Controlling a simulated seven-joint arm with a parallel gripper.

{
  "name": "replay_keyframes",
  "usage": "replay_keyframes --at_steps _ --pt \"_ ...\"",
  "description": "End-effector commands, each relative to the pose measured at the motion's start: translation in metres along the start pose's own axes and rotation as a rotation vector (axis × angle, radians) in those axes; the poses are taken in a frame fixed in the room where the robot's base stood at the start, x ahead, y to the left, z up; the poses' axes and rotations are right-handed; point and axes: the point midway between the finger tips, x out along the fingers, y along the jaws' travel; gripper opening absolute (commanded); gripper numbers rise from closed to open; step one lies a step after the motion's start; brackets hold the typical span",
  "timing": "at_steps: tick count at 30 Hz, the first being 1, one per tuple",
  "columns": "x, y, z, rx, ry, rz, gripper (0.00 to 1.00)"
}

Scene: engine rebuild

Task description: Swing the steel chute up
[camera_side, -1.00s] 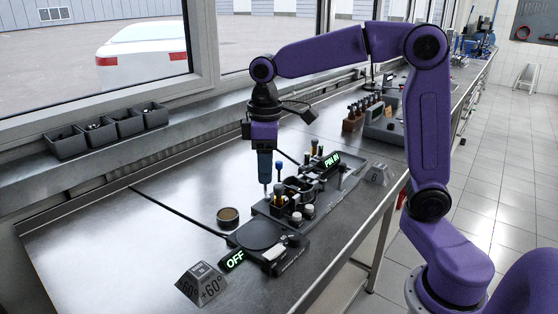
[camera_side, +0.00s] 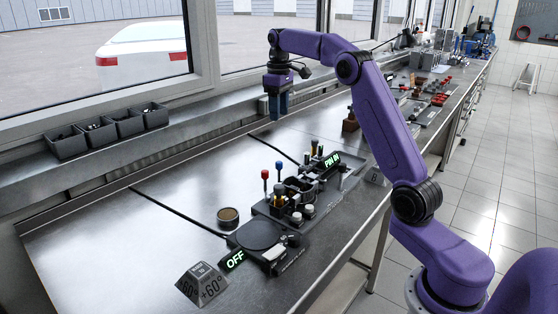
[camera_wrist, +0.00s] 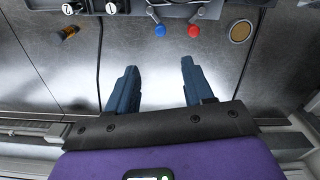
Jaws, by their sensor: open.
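My gripper (camera_side: 278,106) is raised above the bench near the window ledge, behind the fixture. In the wrist view its two blue fingers (camera_wrist: 157,82) are spread apart with nothing between them. The dark fixture (camera_side: 318,205) stands at the bench's front edge, with a red-topped lever (camera_side: 265,175) and a blue-topped lever (camera_side: 280,166) upright on it. The wrist view shows the red knob (camera_wrist: 195,31) and the blue knob (camera_wrist: 160,31) beyond the fingertips, well apart from them. I cannot make out which part is the steel chute.
A round brown-topped tin (camera_side: 228,216) sits left of the fixture. Lit signs read "PIN IN" (camera_side: 332,160) and "OFF" (camera_side: 235,260). A "+60°" block (camera_side: 201,284) stands in front. Dark bins (camera_side: 100,132) line the ledge. Bare steel bench (camera_side: 150,235) lies at left.

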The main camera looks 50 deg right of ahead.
Motion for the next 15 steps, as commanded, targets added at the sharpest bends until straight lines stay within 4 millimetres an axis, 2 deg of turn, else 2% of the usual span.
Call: replay_keyframes --at_steps 7,15 --pt "0.028 -0.001 0.001 0.0 -0.004 -0.002 0.52" --pt "0.079 -0.001 0.001 0.0 -0.004 -0.002 0.52"
